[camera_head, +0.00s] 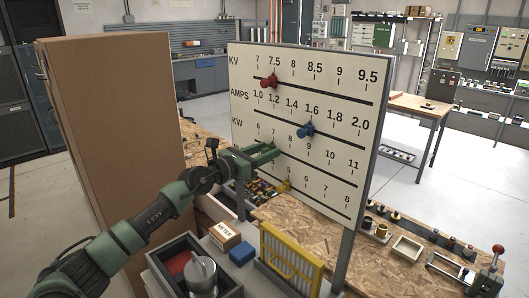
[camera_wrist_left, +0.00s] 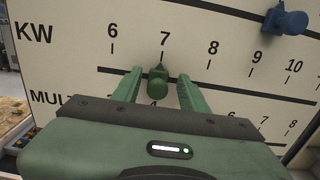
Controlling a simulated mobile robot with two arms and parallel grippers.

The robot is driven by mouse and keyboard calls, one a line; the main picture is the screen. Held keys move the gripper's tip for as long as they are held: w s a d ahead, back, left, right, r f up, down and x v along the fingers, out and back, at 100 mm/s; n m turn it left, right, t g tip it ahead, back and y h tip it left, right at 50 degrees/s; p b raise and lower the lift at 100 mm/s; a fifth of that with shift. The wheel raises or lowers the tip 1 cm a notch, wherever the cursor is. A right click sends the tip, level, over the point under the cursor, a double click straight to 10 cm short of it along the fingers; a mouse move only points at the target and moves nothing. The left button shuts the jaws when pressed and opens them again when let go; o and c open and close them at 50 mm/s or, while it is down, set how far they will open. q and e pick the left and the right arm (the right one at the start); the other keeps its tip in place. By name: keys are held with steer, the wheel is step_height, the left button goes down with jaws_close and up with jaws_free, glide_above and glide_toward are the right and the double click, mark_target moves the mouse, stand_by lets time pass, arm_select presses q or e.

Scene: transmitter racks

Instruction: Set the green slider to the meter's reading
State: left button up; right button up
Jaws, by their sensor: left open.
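The white panel (camera_head: 345,185) carries rows of numbers marked KV, AMPS and KW, with a lower row partly hidden. The green slider (camera_wrist_left: 158,84) sits on the KW row's black track, just below the 7 mark. My left gripper (camera_wrist_left: 158,82) is open, with one finger on each side of the green slider; I cannot tell if they touch it. In the head view my left gripper (camera_head: 268,153) reaches the KW row from the left and mostly hides the green slider. No meter reading is legible. My right gripper is not in view.
A red slider (camera_head: 269,81) stands near KV 7.5, a blue slider (camera_head: 305,129) near AMPS 1.6, and a yellow slider (camera_head: 284,186) on the lowest row. A box labelled METER (camera_head: 225,234) sits below.

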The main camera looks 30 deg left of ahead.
arm_select(q)
steer(key=b+v, duration=0.1)
steer(key=v, duration=0.6)
steer(key=shift+s+a, duration=0.25)
steer(key=shift+s, duration=0.1)
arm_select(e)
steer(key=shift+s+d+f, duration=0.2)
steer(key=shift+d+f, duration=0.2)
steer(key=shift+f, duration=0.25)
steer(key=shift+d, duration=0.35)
arm_select(q)
steer(key=shift+f, duration=0.15)
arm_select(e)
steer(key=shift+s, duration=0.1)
